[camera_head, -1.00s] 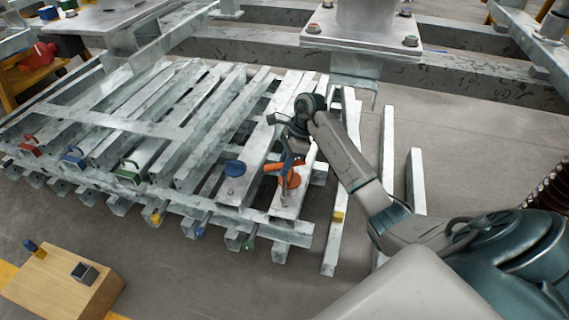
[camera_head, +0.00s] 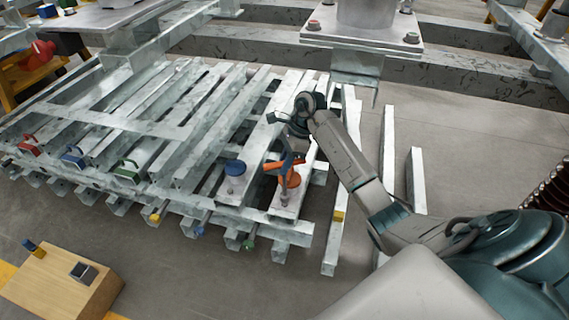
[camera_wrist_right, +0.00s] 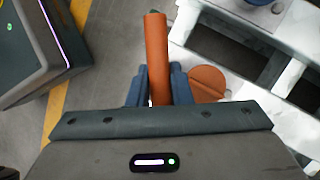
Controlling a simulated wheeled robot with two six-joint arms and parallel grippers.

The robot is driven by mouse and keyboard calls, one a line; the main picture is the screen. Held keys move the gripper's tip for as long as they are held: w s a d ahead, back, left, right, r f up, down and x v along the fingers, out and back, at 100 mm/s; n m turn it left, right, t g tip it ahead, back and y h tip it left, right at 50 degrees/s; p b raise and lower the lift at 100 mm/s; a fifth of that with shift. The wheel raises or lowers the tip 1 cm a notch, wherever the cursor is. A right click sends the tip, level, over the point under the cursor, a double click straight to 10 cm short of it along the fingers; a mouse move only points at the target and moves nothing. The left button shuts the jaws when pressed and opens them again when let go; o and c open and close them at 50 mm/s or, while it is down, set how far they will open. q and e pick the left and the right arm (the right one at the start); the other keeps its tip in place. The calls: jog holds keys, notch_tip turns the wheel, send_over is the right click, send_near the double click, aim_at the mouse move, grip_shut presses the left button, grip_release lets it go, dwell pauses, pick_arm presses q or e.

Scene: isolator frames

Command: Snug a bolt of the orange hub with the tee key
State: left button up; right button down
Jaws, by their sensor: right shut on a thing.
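My right gripper (camera_head: 285,162) is over the near right corner of the grey metal rack. It is shut on the orange bar of the tee key (camera_wrist_right: 157,62), which stands out between the blue fingers in the right wrist view. The orange hub (camera_head: 293,181) is just below the fingers on a grey plate. In the right wrist view an orange disc (camera_wrist_right: 207,83), likely the hub's top, shows beside the right finger. The key's lower end and the bolts are hidden or too small to tell. My left gripper is not in view.
A blue-topped hub (camera_head: 235,168) stands close to the left on the same rack (camera_head: 180,130). Red, blue and green handled blocks (camera_head: 127,172) sit further left. A wooden box (camera_head: 62,285) stands on the floor at the near left. Loose grey beams (camera_head: 415,180) lie to the right.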

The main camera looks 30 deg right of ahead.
jog(key=shift+f, duration=0.25)
jog(key=shift+f+b, duration=0.95)
dwell(0.4)
